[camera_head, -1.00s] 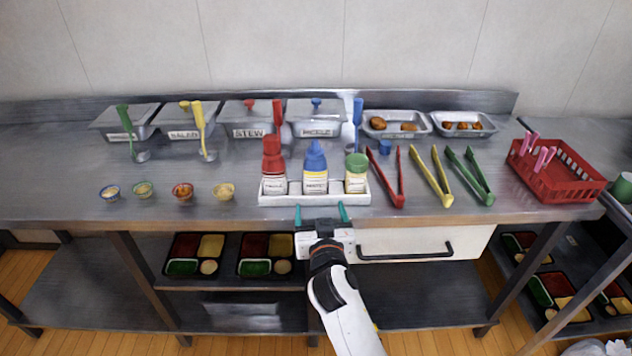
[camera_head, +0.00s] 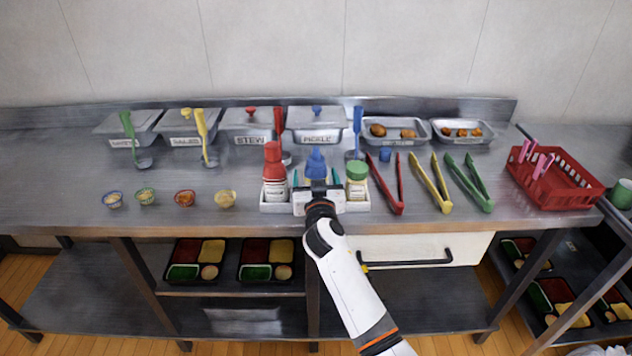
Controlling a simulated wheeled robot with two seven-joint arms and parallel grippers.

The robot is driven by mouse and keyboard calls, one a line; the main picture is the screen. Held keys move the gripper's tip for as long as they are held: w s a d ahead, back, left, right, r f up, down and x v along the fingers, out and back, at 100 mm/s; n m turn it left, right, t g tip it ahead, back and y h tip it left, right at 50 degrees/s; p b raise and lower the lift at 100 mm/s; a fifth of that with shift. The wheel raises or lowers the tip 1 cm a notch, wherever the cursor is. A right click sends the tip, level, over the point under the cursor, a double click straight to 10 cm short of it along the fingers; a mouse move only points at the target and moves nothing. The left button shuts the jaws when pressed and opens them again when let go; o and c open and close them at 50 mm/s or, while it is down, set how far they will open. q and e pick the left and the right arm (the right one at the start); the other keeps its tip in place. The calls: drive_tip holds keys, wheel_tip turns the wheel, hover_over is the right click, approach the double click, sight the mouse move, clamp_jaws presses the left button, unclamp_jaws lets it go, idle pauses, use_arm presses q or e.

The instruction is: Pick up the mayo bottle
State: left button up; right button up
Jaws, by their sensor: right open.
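Three bottles stand upright in a white holder (camera_head: 356,206) near the counter's front edge: a red bottle (camera_head: 274,175), a blue bottle (camera_head: 316,162) and a green-capped bottle (camera_head: 357,185). Their labels are too small to read, so I cannot tell by name which is the mayo bottle. My right gripper (camera_head: 316,178) is open in front of the blue bottle, with a teal finger on each side of it. The gripper body hides the lower part of the blue bottle. I cannot see whether the fingers touch it. My left gripper is not in view.
Red tongs (camera_head: 399,185) lie just right of the holder, with yellow tongs (camera_head: 435,185) and green tongs (camera_head: 478,183) beyond. Small bowls (camera_head: 185,199) stand at left. Lidded containers (camera_head: 252,124) with ladles line the back. A red basket (camera_head: 565,190) is at right.

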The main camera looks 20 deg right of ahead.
drive_tip(key=shift+w, duration=0.4)
drive_tip(key=shift+c, duration=0.6)
drive_tip(key=c, duration=0.6)
drive_tip(key=shift+c, duration=0.2)
drive_tip(key=shift+r, duration=0.1)
wheel_tip(320, 180, up, 10)
drive_tip(key=shift+f+p, duration=0.1)
drive_tip(key=shift+p, duration=0.75)
drive_tip(key=shift+o, duration=0.5)
drive_tip(key=shift+s, duration=0.1)
